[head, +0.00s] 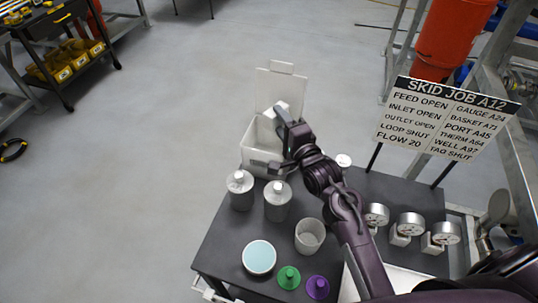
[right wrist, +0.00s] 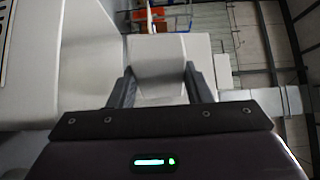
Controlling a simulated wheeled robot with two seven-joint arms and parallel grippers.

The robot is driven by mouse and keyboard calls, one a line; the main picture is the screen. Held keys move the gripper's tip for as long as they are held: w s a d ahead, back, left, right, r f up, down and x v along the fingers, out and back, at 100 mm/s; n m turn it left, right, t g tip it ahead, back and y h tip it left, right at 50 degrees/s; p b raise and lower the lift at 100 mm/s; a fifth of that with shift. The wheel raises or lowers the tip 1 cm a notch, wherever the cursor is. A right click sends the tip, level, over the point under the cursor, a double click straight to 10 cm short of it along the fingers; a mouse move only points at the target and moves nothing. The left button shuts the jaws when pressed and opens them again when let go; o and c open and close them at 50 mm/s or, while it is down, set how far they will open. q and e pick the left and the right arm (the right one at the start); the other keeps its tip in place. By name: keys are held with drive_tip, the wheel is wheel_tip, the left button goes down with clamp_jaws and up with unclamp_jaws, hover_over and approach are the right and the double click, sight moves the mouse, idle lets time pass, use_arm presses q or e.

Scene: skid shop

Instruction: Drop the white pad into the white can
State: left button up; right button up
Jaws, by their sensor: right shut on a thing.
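The white can (head: 252,160) is a box-like bin at the back left of the dark table, with its lid (head: 281,88) raised at the back. My right gripper (head: 277,140) is over the can's mouth and hides part of the opening. It is shut on the white pad, which shows between its two fingers in the right wrist view (right wrist: 158,65). In the head view the pad is mostly hidden by the gripper and blends with the white can. My left gripper is not in view.
Two grey bottles (head: 277,203) stand just in front of the can. A white cup (head: 310,236), a pale blue round dish (head: 259,257) and green (head: 289,277) and purple (head: 317,287) knobs are nearer. Gauges (head: 410,225) and a sign (head: 446,118) stand to the right.

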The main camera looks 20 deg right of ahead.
drive_tip(key=shift+r, duration=0.1)
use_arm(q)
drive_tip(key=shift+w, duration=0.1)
use_arm(e)
drive_tip(key=o, duration=1)
drive_tip(key=shift+o, duration=0.2)
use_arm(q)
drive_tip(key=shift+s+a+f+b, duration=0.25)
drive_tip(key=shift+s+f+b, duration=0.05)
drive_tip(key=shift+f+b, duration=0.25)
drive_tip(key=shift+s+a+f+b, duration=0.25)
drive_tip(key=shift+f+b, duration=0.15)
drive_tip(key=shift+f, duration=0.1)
use_arm(e)
drive_tip(key=s+d, duration=0.1)
drive_tip(key=s, duration=0.6)
drive_tip(key=shift+s+d, duration=0.25)
drive_tip(key=shift+s, duration=0.1)
